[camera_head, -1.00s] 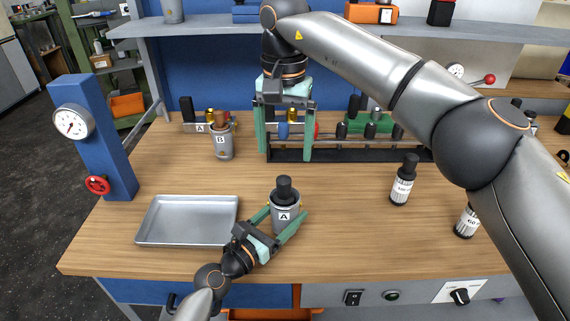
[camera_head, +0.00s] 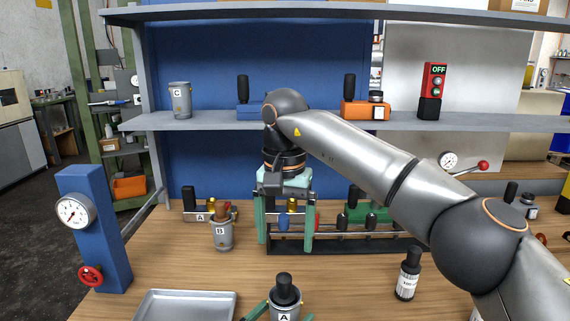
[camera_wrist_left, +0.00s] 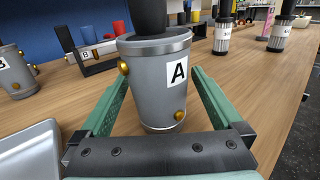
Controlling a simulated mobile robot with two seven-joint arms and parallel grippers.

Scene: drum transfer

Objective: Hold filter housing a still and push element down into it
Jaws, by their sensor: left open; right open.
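Filter housing A (camera_head: 284,311) is a grey metal can at the bottom edge of the head view, partly cut off. It also shows upright in the left wrist view (camera_wrist_left: 155,90), with brass fittings on its side. A black handle (camera_head: 284,286), apparently the element's, sticks up out of its top; how deep the element sits is hidden. My left gripper (camera_wrist_left: 157,95) is open, with one green finger on each side of the housing. My right gripper (camera_head: 285,243) is open and points down at the rack behind, well away from housing A.
A metal tray (camera_head: 186,296) lies left of housing A. Housing B (camera_head: 222,235) stands behind it. A black rack (camera_head: 340,243) holds several coloured parts. A white pleated cartridge (camera_head: 407,283) stands to the right. A blue gauge post (camera_head: 95,240) stands at the left edge.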

